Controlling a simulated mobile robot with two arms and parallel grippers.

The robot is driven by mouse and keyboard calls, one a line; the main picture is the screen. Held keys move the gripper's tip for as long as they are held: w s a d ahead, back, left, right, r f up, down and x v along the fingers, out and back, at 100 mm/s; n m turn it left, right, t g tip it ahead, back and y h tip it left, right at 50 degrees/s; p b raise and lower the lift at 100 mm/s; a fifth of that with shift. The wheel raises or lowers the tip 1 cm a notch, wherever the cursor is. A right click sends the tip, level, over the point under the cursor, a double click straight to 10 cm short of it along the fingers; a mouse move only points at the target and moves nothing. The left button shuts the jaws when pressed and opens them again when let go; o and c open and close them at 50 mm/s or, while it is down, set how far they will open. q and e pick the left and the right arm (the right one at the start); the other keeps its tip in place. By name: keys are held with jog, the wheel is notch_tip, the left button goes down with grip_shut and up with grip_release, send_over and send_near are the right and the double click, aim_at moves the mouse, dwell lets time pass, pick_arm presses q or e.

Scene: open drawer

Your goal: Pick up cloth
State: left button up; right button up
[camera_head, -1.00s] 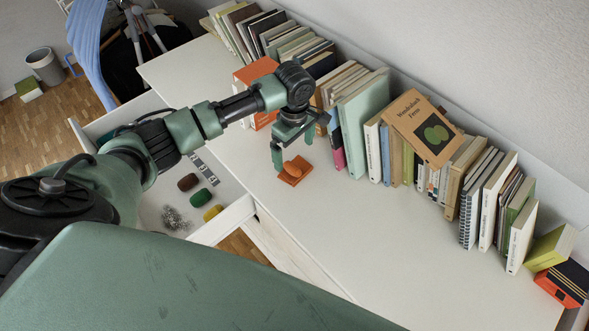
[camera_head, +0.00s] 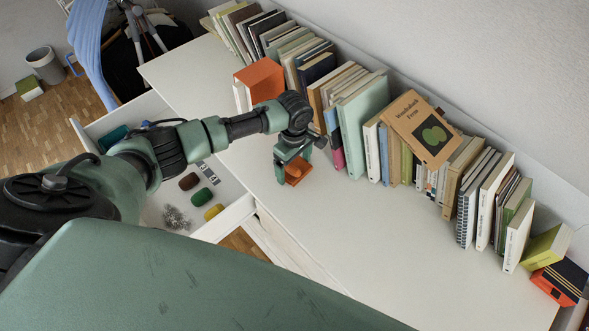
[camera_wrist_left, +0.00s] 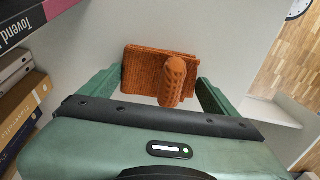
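An orange-brown cloth (camera_head: 297,169) lies on the white desk, with a raised folded bump on it. It also shows in the left wrist view (camera_wrist_left: 150,75), where it is flat with a rounded, textured lump (camera_wrist_left: 173,82) standing up from it. My left gripper (camera_head: 293,177) is lowered over the cloth. In the left wrist view its two green fingers (camera_wrist_left: 162,90) are spread apart, one on each side of the cloth, with a visible gap to the lump. Whether the fingertips touch the desk is unclear. My right gripper is not in view.
A long row of books (camera_head: 400,150) stands along the wall behind the cloth. An open drawer (camera_head: 236,213) to the left holds several small items. The white desk top (camera_head: 400,240) is clear to the right of the cloth.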

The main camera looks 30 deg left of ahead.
pick_arm(q)
jog(key=shift+r, duration=0.15)
notch_tip(320, 180, up, 20)
jog(key=b, duration=0.1)
jog(key=shift+b, duration=0.4)
